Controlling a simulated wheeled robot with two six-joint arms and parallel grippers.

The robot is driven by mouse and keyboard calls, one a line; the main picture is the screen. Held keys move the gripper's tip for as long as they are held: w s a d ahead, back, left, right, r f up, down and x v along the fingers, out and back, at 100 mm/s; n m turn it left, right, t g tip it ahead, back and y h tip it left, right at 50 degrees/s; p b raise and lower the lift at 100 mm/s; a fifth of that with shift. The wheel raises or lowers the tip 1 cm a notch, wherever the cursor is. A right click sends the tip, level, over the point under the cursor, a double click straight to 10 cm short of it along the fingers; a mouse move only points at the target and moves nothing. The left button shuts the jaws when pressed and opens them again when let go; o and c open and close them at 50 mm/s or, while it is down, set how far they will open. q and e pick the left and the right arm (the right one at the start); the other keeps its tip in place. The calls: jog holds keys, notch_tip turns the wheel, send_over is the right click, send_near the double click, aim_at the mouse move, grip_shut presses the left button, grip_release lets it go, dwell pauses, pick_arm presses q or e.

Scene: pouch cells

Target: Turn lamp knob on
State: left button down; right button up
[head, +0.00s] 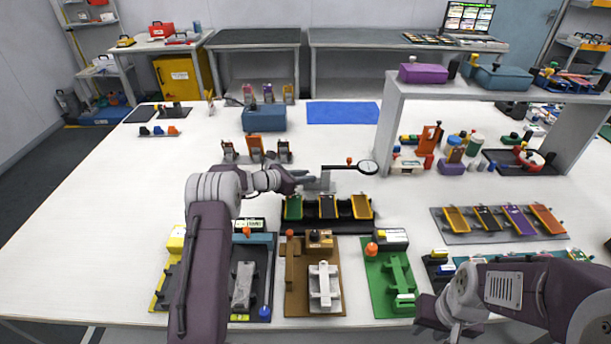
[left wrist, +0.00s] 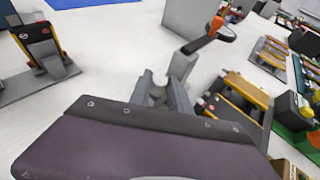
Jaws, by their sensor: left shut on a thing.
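The lamp is a magnifier type with a round ring head (head: 368,167) on a dark arm and an orange knob (head: 349,160) near the head. In the left wrist view the orange knob (left wrist: 217,23) stands at the far end of the arm, above the grey post (left wrist: 184,64). My left gripper (head: 306,182) is at the post end of the lamp, apart from the knob. Its fingers (left wrist: 165,92) are shut on the grey post, though the contact is partly hidden by the gripper body. My right gripper (head: 434,314) is low at the right front; its opening is unclear.
A rack of coloured trays (head: 327,225) lies just in front of the lamp. A blue box (head: 264,119) and small stands (head: 255,147) are behind it to the left. A raised shelf (head: 480,91) stands at the right. White table is clear between blue mat (head: 343,113) and lamp.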

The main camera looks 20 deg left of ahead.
pick_arm(q)
jog(key=shift+w+a+r+m+g+h, duration=0.1)
jog(key=shift+a+r+m+g+h, duration=0.1)
jog(key=shift+m+g+h, duration=0.15)
jog(key=shift+f+m+g+h, duration=0.15)
jog(key=shift+m+g+h, duration=0.3)
jog(key=shift+m+h, duration=0.25)
pick_arm(e)
jog(key=shift+r, duration=0.2)
pick_arm(q)
jog(key=c, duration=1.2)
grip_release()
jog(key=shift+d, duration=0.1)
jog(key=v, duration=0.9)
pick_arm(e)
jog(key=shift+r, duration=0.1)
